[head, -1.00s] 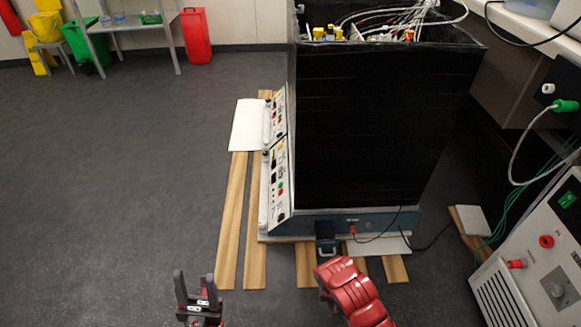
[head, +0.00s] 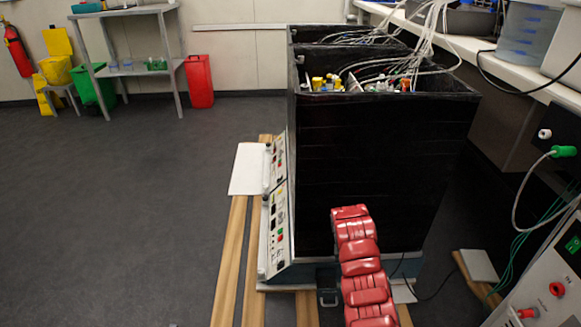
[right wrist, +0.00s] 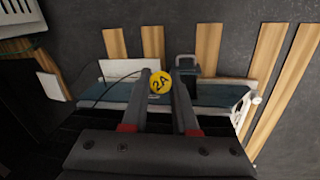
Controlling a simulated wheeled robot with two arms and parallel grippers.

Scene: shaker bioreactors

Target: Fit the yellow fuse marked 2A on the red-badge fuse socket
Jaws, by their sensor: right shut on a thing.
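In the right wrist view a yellow round fuse (right wrist: 160,82) marked 2A is between the fingertips of my right gripper (right wrist: 162,77), which is shut on it. Its face is toward the camera and the mark is tilted. In the head view my red right arm rises in front of the tall black-walled bioreactor (head: 385,160); its gripper and the fuse are hidden there. The bioreactor's blue base (right wrist: 215,93) shows below and beyond the fuse in the wrist view. I cannot make out a red-badge socket in either view. My left gripper is out of view.
A grey latch-like block (head: 327,292) sits at the base's near edge. Button panels (head: 278,205) line the left side. Wooden planks (head: 232,260) lie on the floor. Cables hang above the open top and at right by a grey instrument (head: 545,285). Floor at left is clear.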

